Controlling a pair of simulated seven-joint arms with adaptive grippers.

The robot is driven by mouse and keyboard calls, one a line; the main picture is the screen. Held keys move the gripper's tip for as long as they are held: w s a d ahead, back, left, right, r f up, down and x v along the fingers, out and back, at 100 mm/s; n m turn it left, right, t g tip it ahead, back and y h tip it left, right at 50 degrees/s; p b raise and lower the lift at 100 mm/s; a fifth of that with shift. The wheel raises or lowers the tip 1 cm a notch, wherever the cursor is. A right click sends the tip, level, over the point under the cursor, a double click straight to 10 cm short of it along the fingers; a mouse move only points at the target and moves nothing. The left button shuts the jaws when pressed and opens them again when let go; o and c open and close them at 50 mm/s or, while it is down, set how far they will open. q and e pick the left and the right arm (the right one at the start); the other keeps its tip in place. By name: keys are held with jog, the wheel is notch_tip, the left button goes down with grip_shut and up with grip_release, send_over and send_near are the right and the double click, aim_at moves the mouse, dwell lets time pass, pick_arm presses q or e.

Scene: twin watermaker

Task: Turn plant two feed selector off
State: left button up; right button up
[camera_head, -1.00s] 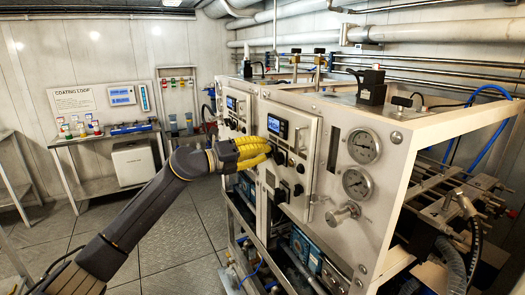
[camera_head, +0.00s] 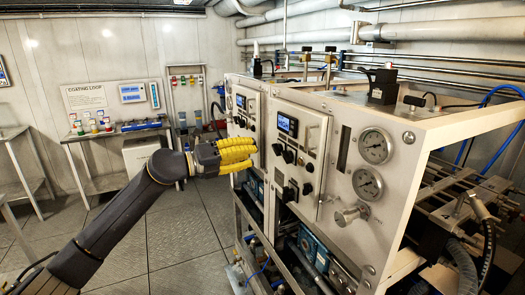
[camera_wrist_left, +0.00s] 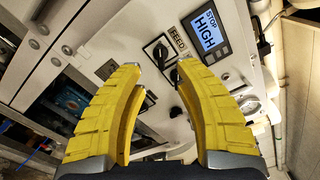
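The feed selector is a black rotary knob on the nearer grey control panel, low left of that panel's lit display, in the head view (camera_head: 277,149). In the left wrist view the knob (camera_wrist_left: 160,52) sits beside a FEED label, just beyond and between my fingertips. I cannot tell which setting it points to. My left gripper (camera_head: 250,154), with yellow ribbed fingers, is in front of the panel, left of the knob and apart from it. In the left wrist view its fingers (camera_wrist_left: 156,68) are spread with nothing between them. My right gripper is not in view.
The nearer display (camera_wrist_left: 207,31) reads STOP HIGH. More black knobs (camera_head: 307,188) sit close by. A second panel with its own display (camera_head: 241,101) is farther left. Two gauges (camera_head: 368,184) are at right. A coating loop bench (camera_head: 115,131) stands behind; the floor at left is clear.

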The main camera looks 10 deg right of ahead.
pick_arm(q)
jog(key=shift+v, duration=2.15)
